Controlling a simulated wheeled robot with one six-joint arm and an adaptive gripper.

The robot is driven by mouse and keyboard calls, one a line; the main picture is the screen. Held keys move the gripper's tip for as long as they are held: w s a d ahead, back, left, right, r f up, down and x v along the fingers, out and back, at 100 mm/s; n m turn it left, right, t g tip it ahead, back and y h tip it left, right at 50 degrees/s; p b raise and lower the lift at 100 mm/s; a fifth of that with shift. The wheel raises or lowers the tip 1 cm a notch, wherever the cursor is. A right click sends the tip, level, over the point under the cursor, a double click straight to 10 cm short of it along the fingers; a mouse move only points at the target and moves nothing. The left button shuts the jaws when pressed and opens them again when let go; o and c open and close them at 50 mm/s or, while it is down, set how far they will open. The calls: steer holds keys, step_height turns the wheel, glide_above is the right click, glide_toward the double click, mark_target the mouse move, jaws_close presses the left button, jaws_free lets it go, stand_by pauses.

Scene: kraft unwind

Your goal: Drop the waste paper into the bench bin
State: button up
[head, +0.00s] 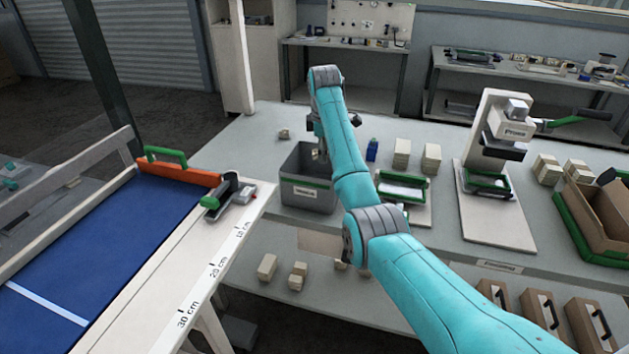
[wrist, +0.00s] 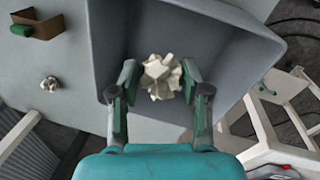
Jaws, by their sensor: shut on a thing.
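The waste paper (wrist: 161,77) is a crumpled cream ball between the green finger pads of my gripper (wrist: 158,88) in the wrist view. My gripper is shut on it. The grey bench bin (wrist: 238,62) lies behind and around the paper in that view, its inside empty where it shows. My gripper (head: 319,153) is over the bin's opening there, partly hidden by my arm.
A second crumpled paper (wrist: 49,83) lies on the bench beside the bin; it also shows in the head view (head: 284,133). A blue bottle (head: 372,150) and stacked cream blocks (head: 402,154) stand right of the bin. A cutting table (head: 215,232) is at the left.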

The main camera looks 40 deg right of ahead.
steer(key=shift+f, duration=0.25)
steer(key=o, duration=0.8)
